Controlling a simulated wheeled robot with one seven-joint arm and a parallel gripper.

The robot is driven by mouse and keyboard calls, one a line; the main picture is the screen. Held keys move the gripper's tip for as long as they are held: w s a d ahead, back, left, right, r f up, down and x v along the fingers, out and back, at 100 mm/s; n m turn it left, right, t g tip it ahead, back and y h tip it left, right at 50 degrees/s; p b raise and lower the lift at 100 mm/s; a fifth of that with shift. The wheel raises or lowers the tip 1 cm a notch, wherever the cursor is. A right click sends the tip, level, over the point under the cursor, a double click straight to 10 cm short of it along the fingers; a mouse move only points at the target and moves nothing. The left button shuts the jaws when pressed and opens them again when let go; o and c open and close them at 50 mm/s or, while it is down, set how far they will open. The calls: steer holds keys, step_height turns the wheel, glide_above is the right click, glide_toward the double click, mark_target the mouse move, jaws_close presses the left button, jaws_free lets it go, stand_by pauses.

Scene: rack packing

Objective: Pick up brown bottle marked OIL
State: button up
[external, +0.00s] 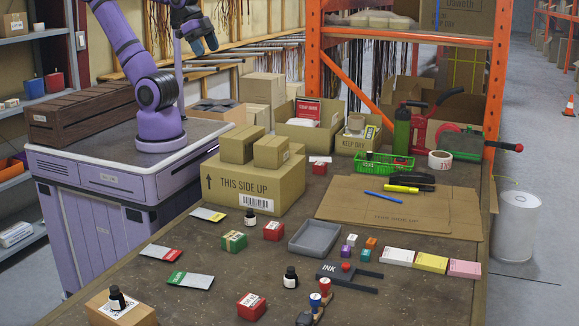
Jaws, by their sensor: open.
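Three small dark bottles with pale labels stand upright in the external view, and their label text is too small to read. One dark bottle (250,217) stands on the table in front of the large box. Another dark bottle (291,277) stands near the grey tray. A third dark bottle (116,299) stands on a small cardboard box (140,318) at the front left. I cannot tell which is marked OIL. My gripper (203,47) is open and raised high at the top, far from all three bottles, with nothing seen in it.
A large carton (250,185) with smaller boxes on top stands between my arm's base and the table's middle. A grey tray (315,238), stamps (320,300) and small coloured boxes (251,306) lie around the bottles. An orange rack post (313,50) rises behind.

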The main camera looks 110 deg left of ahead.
steer(key=w+f+m+g+y, duration=0.2)
steer(key=w+f+m, duration=0.5)
steer(key=w+m, duration=0.35)
steer(key=m+g+h, duration=0.2)
steer(key=m+g, duration=0.1)
steer(key=m, duration=2.1)
glide_above(250, 209)
step_height(250, 209, down, 32)
steer(key=shift+r, duration=0.15)
steer(key=shift+d+f+m+h, duration=0.2)
steer(key=shift+f+m+h, duration=0.15)
steer(key=shift+f, duration=0.2)
steer(key=shift+a+f, duration=0.15)
steer(key=shift+f, duration=5)
steer(key=c, duration=1)
